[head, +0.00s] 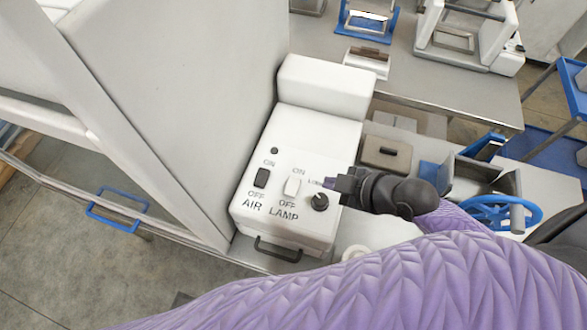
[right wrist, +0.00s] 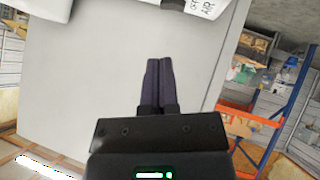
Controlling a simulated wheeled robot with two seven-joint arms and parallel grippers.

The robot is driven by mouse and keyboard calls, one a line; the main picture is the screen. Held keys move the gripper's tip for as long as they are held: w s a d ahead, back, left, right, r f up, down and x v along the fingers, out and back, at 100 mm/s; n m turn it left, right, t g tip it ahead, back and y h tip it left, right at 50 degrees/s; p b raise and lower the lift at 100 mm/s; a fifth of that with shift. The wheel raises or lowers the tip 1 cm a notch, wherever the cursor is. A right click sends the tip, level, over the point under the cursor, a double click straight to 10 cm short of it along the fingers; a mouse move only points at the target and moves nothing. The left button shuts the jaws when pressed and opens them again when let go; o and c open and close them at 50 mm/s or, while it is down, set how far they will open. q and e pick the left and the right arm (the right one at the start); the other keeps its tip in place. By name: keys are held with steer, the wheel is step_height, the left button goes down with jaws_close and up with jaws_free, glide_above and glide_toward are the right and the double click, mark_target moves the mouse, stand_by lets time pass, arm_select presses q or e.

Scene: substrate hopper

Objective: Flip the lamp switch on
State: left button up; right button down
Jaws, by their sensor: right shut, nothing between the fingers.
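The white control box (head: 305,155) stands beside a large white cabinet in the head view. Its front panel has a dark AIR rocker switch (head: 261,178), a white LAMP rocker switch (head: 292,187) and a black round knob (head: 320,201). ON is printed above each switch and OFF below. I cannot tell which way the lamp switch is tilted. My right gripper (head: 329,183) is shut and empty, just right of the lamp switch and above the knob, apart from the switch in the picture. In the right wrist view its closed fingers (right wrist: 159,82) point at a pale surface. My left gripper is out of view.
The large white cabinet (head: 175,80) borders the box on the left. A dark handle (head: 278,250) is at the box's lower front. To the right are a lidded beige box (head: 386,154) and a blue handwheel (head: 500,212). A metal table (head: 450,85) lies behind.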

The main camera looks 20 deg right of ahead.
steer(key=b, duration=0.1)
glide_toward(293, 177)
steer(key=w+a, duration=0.2)
steer(key=a, duration=0.1)
steer(key=shift+w+a+f, duration=0.15)
steer(key=shift+a, duration=0.1)
steer(key=f, duration=0.1)
steer(key=w+f+b, duration=0.1)
steer(key=shift+d+f, duration=0.1)
steer(key=shift+f, duration=0.25)
steer(key=shift+w+d+f+b, duration=0.25)
steer(key=shift+f+b, duration=0.05)
steer(key=shift+f, duration=0.3)
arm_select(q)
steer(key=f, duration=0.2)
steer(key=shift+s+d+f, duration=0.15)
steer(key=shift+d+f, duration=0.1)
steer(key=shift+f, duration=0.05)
